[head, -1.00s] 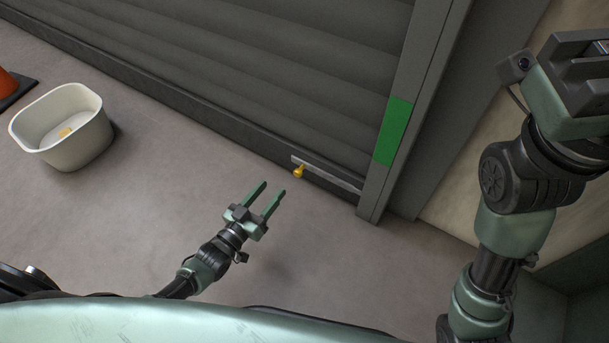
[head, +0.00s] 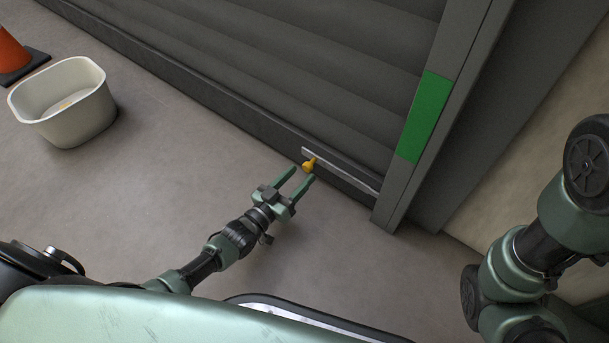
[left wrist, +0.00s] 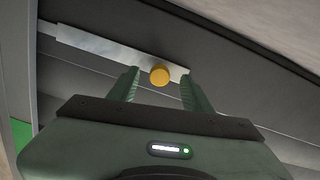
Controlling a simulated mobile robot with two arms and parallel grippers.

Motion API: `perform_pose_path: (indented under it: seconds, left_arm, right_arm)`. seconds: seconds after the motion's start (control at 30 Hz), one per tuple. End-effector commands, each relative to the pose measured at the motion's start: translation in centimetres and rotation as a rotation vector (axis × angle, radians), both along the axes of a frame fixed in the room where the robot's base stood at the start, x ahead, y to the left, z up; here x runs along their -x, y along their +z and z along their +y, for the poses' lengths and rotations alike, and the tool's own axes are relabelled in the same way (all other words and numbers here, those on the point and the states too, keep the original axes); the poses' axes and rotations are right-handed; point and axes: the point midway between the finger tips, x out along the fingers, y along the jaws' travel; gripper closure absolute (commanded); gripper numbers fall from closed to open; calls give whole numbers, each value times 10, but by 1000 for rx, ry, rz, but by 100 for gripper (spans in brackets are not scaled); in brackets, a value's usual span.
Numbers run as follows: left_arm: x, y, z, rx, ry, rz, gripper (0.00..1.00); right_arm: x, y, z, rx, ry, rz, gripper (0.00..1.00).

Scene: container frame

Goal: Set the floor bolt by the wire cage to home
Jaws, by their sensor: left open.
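The floor bolt has a yellow knob (head: 309,165) on a flat metal bar (head: 345,176) low on the grey shutter. The knob is near the bar's left end in the head view. My left gripper (head: 303,178) is open, with its fingertips close to the knob. In the left wrist view the knob (left wrist: 159,75) shows between the two finger tips (left wrist: 159,78); I cannot tell whether they touch it. My right arm is at the right of the head view, but its gripper is out of frame. No wire cage shows.
A grey roller shutter (head: 250,60) rises behind the bolt, with a green patch (head: 425,115) on its right post. A white tub (head: 75,125) and an orange cone (head: 12,52) stand on the floor at left. Floor between tub and gripper is clear.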

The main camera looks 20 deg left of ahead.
Motion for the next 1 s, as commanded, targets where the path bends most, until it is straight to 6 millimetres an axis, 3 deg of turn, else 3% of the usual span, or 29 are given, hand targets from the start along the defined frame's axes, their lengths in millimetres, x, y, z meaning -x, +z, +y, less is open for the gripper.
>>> perform_pose_path:
  seconds: [0.03,0.2,0.53,0.7,1.0]
  left_arm:
    - [-8,-4,-3,1,0,-3,50]
    - [-23,-2,-9,0,-1,-1,50]
    - [-27,1,-10,0,0,0,50]
    - [-27,0,-10,0,0,0,98]
    - [-27,0,-10,0,0,0,100]
  right_arm:
    - [0,-10,0,0,0,0,100]
    - [0,-18,0,0,0,0,100]
    - [0,-18,0,1,0,0,100]
    - [0,-18,0,1,0,-1,100]
    - [0,-18,0,1,0,-1,100]
